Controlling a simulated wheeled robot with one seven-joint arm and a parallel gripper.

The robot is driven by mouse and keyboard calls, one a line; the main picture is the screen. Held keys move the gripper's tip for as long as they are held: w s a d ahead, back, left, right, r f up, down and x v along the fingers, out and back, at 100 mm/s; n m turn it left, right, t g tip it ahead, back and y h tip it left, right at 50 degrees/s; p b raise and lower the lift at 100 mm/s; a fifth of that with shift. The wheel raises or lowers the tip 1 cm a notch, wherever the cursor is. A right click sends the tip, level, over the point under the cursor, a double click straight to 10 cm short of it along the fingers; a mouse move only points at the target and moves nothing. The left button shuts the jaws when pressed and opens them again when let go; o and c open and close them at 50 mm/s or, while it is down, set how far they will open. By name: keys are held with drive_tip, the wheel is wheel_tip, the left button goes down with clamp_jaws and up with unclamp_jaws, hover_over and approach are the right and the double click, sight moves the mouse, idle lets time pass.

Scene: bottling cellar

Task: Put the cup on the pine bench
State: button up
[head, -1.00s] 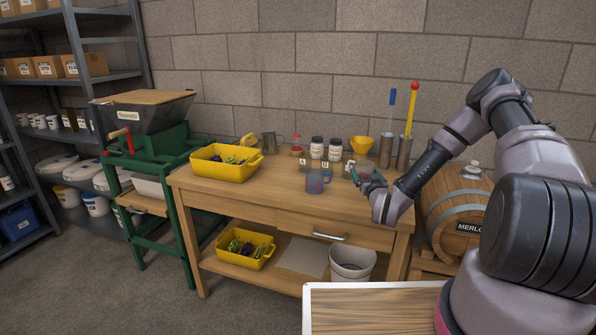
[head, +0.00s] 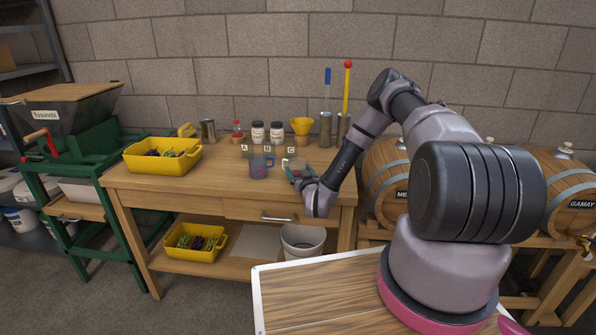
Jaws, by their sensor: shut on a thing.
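A small pale grey cup (head: 293,162) is at the right part of the pine bench (head: 215,187) in the head view. My gripper (head: 299,175) is at this cup and shut on it, and it partly hides the cup. Whether the cup touches the bench top or hangs just above it I cannot tell. A blue mug with a reddish patch (head: 259,168) stands on the bench just left of my gripper, apart from it.
A yellow tub (head: 160,160) with grapes stands at the bench's left. Jars (head: 258,132), a yellow funnel (head: 301,126) and tall cylinders (head: 326,130) line the back. The front middle is clear. Barrels (head: 395,170) stand to the right.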

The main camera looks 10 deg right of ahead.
drive_tip(key=o, duration=1.2)
drive_tip(key=shift+c, duration=0.2)
